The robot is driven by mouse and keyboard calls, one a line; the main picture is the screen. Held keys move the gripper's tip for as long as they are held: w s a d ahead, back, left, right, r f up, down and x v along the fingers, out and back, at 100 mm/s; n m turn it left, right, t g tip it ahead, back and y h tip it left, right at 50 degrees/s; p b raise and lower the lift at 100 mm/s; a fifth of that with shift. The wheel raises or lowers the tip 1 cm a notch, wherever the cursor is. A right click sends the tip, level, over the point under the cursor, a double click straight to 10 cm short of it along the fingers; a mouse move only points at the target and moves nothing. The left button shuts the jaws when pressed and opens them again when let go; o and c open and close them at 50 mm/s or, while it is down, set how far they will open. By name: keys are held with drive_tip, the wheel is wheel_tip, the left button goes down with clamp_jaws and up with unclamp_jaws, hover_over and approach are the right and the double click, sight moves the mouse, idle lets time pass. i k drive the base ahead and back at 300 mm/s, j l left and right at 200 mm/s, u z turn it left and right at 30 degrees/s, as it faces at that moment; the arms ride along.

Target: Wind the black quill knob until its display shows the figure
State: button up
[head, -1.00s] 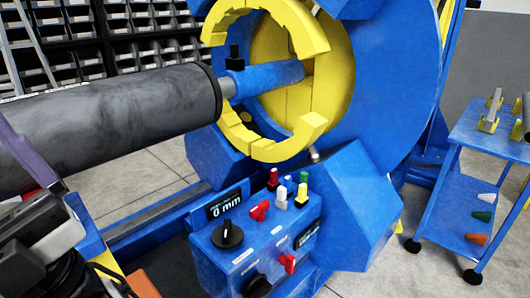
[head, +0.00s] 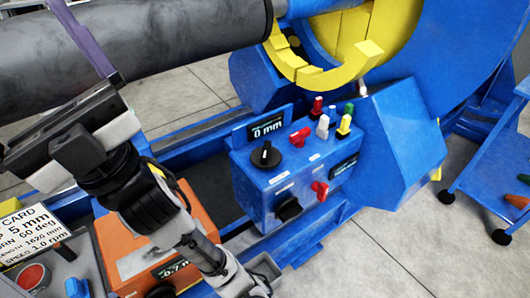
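A blue control box (head: 275,187) stands below the yellow chuck. A black knob with a white pointer line (head: 266,155) sits on its top, in front of a display reading "0 mm" (head: 267,129). I cannot tell from labels which knob is the quill knob. My gripper (head: 62,128) is at the left, in front of the grey cylinder, apart from both knobs. Its fingers' opening is unclear, and nothing is clearly held.
A large grey cylinder (head: 150,45) spans above. An orange unit with a display (head: 155,245) and a card reading "5 mm" (head: 32,228) lie lower left. A blue cart (head: 500,170) stands right.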

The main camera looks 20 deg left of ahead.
sight(265, 157)
drive_tip(key=u, duration=0.4)
drive_tip(key=l+u, duration=0.2)
drive_tip(key=u, duration=0.15)
drive_tip(key=i+l+u, duration=0.1)
drive_tip(key=u, duration=0.2)
drive_tip(key=l+u, duration=0.6)
drive_tip(key=l, duration=0.2)
drive_tip(key=k+l+u, duration=0.15)
drive_tip(key=l+u, duration=0.15)
drive_tip(key=k+l+u, duration=0.1)
drive_tip(key=l, duration=0.25)
drive_tip(key=k+l+u, duration=0.1)
drive_tip(key=l, duration=0.25)
drive_tip(key=k+l+u, duration=0.1)
drive_tip(key=l, duration=0.25)
drive_tip(key=k+l, duration=0.15)
drive_tip(key=l, duration=0.25)
drive_tip(key=k+l, duration=0.15)
drive_tip(key=l, duration=0.25)
drive_tip(key=k+l, duration=0.15)
drive_tip(key=l, duration=0.25)
drive_tip(key=k+l+u, duration=0.1)
drive_tip(key=l, duration=0.3)
drive_tip(key=k+l, duration=0.2)
drive_tip(key=l, duration=0.2)
drive_tip(key=k+l, duration=0.2)
drive_tip(key=l, duration=0.2)
